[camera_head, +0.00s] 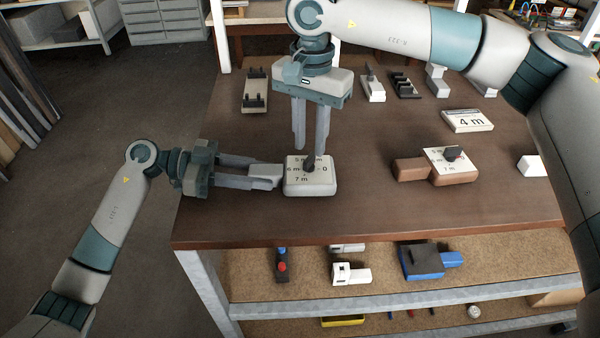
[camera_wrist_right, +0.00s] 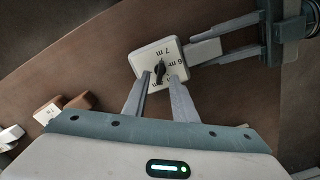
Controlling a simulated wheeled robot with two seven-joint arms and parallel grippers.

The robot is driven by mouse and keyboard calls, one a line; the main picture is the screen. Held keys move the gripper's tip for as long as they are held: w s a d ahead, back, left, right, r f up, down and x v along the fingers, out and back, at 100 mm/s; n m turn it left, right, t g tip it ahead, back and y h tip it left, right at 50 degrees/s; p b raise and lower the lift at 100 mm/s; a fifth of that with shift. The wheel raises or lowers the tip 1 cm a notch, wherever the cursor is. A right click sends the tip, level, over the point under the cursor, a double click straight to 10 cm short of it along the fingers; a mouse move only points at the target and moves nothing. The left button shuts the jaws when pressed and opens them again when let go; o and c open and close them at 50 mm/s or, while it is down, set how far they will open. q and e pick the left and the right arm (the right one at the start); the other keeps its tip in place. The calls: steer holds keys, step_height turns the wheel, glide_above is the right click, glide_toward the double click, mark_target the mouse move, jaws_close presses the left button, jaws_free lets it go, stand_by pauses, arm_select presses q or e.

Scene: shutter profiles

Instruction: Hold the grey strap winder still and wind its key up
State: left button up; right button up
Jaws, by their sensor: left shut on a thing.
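The grey strap winder (camera_head: 310,186) lies near the table's front left, its pale dial marked with lengths, including 7 m and 0. Its black key (camera_head: 309,165) stands up mid-dial and also shows in the right wrist view (camera_wrist_right: 160,70). My left gripper (camera_head: 268,175) is shut on the winder's grip at its left side. My right gripper (camera_head: 310,150) points down above the dial, open, its fingers apart on either side of the key's line. I cannot tell whether they touch the key. A card (camera_head: 467,121) reads 4 m.
A brown winder (camera_head: 410,170) with its own dial and key lies to the right. A white block (camera_head: 531,166) sits farther right. Several small fittings and a grey rail piece (camera_head: 255,92) stand along the back. The table (camera_head: 380,215) is clear at the front; a lower shelf holds blue and white parts.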

mark_target(310, 157)
steer(key=shift+r, duration=1.3)
arm_select(q)
steer(key=o, duration=1.3)
steer(key=shift+c, duration=0.2)
steer(key=shift+a, duration=0.15)
arm_select(e)
steer(key=shift+r, duration=0.1)
arm_select(q)
steer(key=shift+p+v, duration=0.55)
steer(key=shift+v, duration=0.5)
arm_select(e)
steer(key=shift+r, duration=0.45)
arm_select(q)
steer(key=shift+p+v, duration=0.65)
steer(key=shift+v, duration=1.65)
arm_select(e)
steer(key=shift+r, duration=0.65)
steer(key=shift+r, duration=0.1)
